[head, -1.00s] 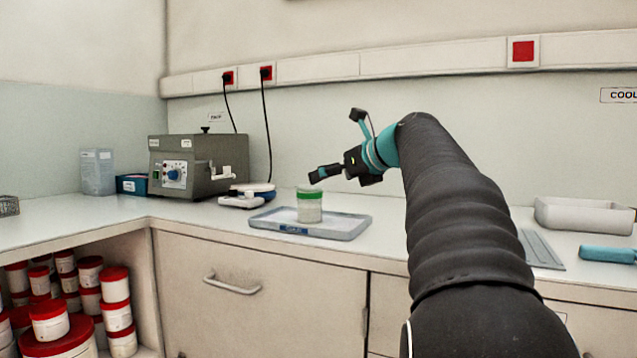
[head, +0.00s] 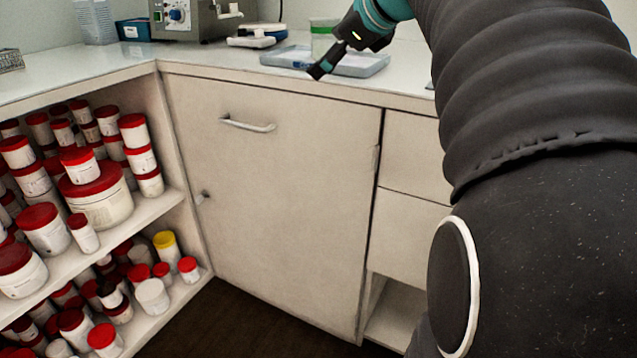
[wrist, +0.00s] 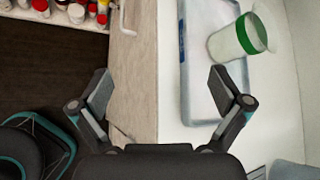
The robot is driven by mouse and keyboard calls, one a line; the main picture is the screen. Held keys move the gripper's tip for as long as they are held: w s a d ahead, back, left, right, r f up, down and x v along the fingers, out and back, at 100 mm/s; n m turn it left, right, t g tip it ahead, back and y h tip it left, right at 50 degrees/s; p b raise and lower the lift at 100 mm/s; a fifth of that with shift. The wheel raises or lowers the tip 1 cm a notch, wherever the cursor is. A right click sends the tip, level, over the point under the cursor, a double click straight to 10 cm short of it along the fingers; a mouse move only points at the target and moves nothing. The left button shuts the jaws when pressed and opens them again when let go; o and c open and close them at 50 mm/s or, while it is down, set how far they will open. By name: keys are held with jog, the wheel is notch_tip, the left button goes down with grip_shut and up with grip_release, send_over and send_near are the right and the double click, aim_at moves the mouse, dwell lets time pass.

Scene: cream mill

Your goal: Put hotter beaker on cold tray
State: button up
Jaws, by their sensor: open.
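A translucent beaker with a green band (head: 322,40) stands on a pale grey tray (head: 372,68) on the counter. My arm partly covers the tray in the head view. In the wrist view the beaker (wrist: 226,44) and part of the tray (wrist: 200,95) are at the upper right. My gripper (head: 322,70) is in front of the tray near the counter's front edge. In the wrist view my gripper (wrist: 162,88) is open and empty, its fingers apart over the counter edge. The beaker is apart from the fingers. A second beaker is not visible.
A grey machine with a blue knob (head: 192,18), a small white scale (head: 256,38) and a blue box (head: 134,29) stand behind and left. Open shelves below hold several red-lidded jars (head: 97,208). The counter left of the scale is mostly clear.

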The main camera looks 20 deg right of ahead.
jog(key=s+a+f+n+g+h, duration=0.1)
jog(key=s+a+f+n, duration=0.3)
jog(key=s+f+n, duration=0.4)
jog(key=s+a+f+n+g+h, duration=0.1)
jog(key=s+a+f+n, duration=0.3)
jog(key=s+f+n, duration=0.4)
jog(key=s+a+f+n+g+h, duration=0.1)
jog(key=s+a+f+n+g, duration=0.2)
jog(key=s+f+n, duration=0.5)
notch_tip(320, 180, down, 5)
jog(key=shift+a+f+n, duration=0.1)
jog(key=shift+a+n, duration=0.55)
jog(key=shift+n, duration=0.15)
